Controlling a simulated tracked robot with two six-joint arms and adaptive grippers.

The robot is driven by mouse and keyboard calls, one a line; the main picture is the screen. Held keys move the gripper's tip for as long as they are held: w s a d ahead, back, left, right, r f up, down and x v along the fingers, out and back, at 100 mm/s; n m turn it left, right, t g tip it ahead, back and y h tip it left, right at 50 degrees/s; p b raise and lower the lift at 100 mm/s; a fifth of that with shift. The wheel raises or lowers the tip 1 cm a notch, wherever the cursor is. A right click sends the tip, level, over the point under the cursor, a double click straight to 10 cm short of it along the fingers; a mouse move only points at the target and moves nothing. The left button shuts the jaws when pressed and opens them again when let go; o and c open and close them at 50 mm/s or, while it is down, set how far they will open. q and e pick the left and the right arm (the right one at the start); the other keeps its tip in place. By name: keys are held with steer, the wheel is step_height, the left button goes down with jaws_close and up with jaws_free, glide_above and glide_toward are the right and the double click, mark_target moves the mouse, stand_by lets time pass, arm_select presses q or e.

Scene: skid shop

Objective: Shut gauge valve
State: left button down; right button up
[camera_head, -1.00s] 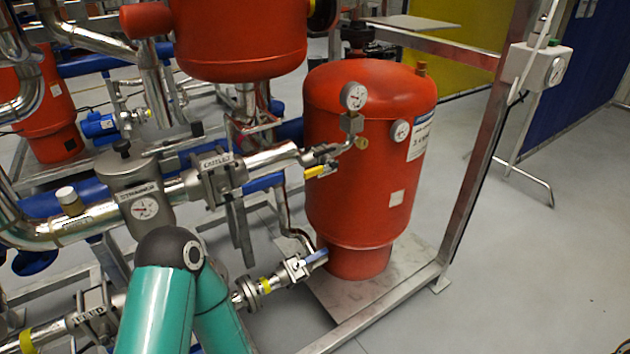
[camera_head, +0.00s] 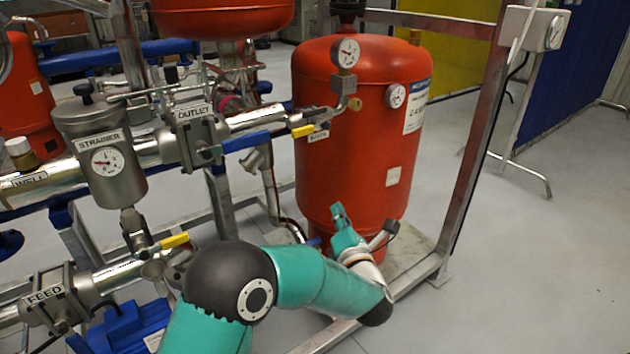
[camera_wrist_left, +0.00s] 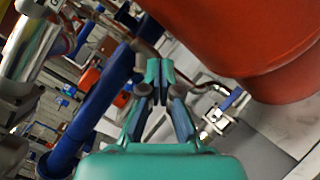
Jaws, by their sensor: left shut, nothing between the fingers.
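The gauge valve sits on the small line in front of the red tank (camera_head: 365,120). Its yellow handle (camera_head: 303,131) points back to the left, roughly along the pipe. A round gauge (camera_head: 347,52) stands above this line. My left gripper (camera_head: 338,212) is low in front of the tank, well below the yellow handle and apart from it. In the left wrist view its fingers (camera_wrist_left: 164,75) are shut and empty, beside the tank's red underside. I cannot make out the yellow handle in that view. My right gripper is not in view.
The strainer (camera_head: 100,150) and another yellow-handled valve (camera_head: 174,240) are further left. A steel frame post (camera_head: 477,140) rises right of the tank. Open floor (camera_head: 540,260) lies beyond it.

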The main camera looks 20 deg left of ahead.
mark_target(312, 129)
arm_select(q)
steer(key=s+r+n+g+y+b, duration=0.1)
steer(key=s+r+n+g+y, duration=0.1)
steer(key=n, duration=0.5)
steer(key=s+d+r+n+g+y+b, duration=0.1)
steer(key=s+r+n+g+y, duration=0.1)
steer(key=s+r+n+y, duration=0.2)
step_height(312, 129, up, 3)
steer(key=n+y, duration=0.1)
steer(key=n, duration=0.3)
steer(key=shift+s+y+b, duration=0.35)
steer(key=shift+s+y, duration=0.05)
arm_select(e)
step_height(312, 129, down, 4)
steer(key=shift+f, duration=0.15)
arm_select(q)
steer(key=w+a+r+b, duration=0.1)
steer(key=w+a+r, duration=0.5)
steer(key=a, duration=0.1)
steer(key=shift+a+r, duration=0.15)
steer(key=shift+a, duration=0.1)
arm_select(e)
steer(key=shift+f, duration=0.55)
